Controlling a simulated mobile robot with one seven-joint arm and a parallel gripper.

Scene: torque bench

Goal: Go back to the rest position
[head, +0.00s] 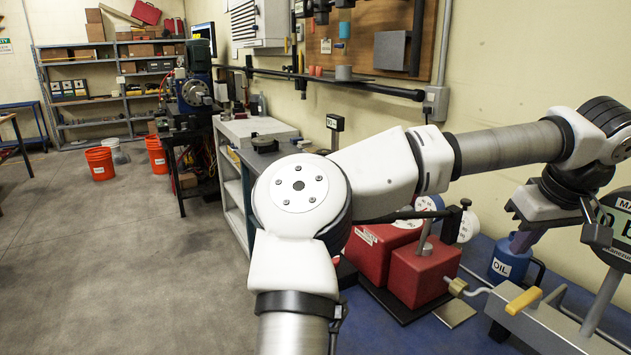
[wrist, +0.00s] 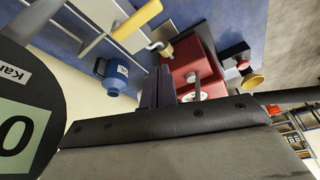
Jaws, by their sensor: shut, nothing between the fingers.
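My gripper (head: 524,240) hangs at the end of my arm on the right of the head view, pointing down over the bench. Its purple-grey fingers (wrist: 158,88) show in the wrist view pressed together, with nothing held. In the head view the fingertips overlap the blue oil can (head: 512,266); I cannot tell the exact gap. In the wrist view the oil can (wrist: 114,75) stands apart, left of the fingers. My arm stretches across the middle of the head view to the right.
A red block device (head: 422,275) with a brass fitting stands left of the gripper. A round digital gauge (head: 614,232) is close on the right.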

